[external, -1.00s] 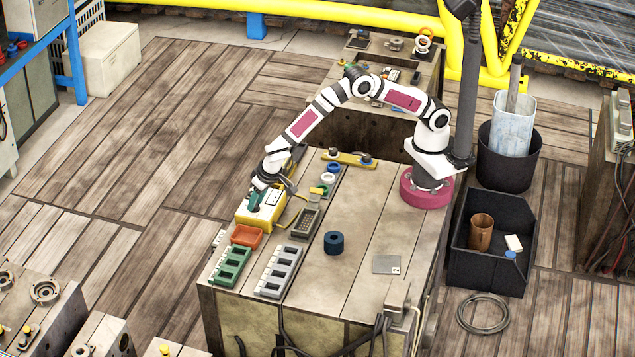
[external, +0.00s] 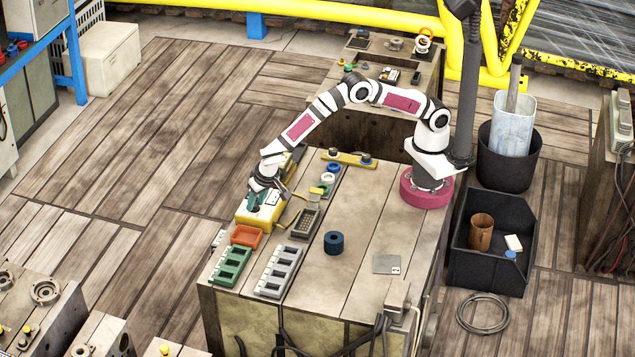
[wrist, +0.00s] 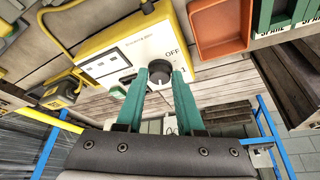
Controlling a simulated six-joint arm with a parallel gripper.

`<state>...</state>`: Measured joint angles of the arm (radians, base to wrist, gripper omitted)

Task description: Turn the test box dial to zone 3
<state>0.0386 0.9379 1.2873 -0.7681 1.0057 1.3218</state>
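The test box (wrist: 120,45) is yellow with a pale face; the labels OFF and 1 are readable beside its dark round dial (wrist: 156,69). In the external view the test box (external: 254,220) sits at the left edge of the bench, under my wrist. My gripper (wrist: 159,74) has two teal fingers, apart, with the dial between their tips. I cannot tell whether the fingertips touch it. The fingers hide part of the dial and its surroundings, and the dial's pointer setting and the zone 3 mark are not clear. In the external view my gripper (external: 255,200) is small at the box.
An orange tray (external: 246,236), a green slotted holder (external: 231,265) and a grey slotted holder (external: 279,271) stand in front of the box. A handheld meter (external: 307,221) lies to its right. A dark blue cylinder (external: 333,242) stands farther right, with clear bench around it.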

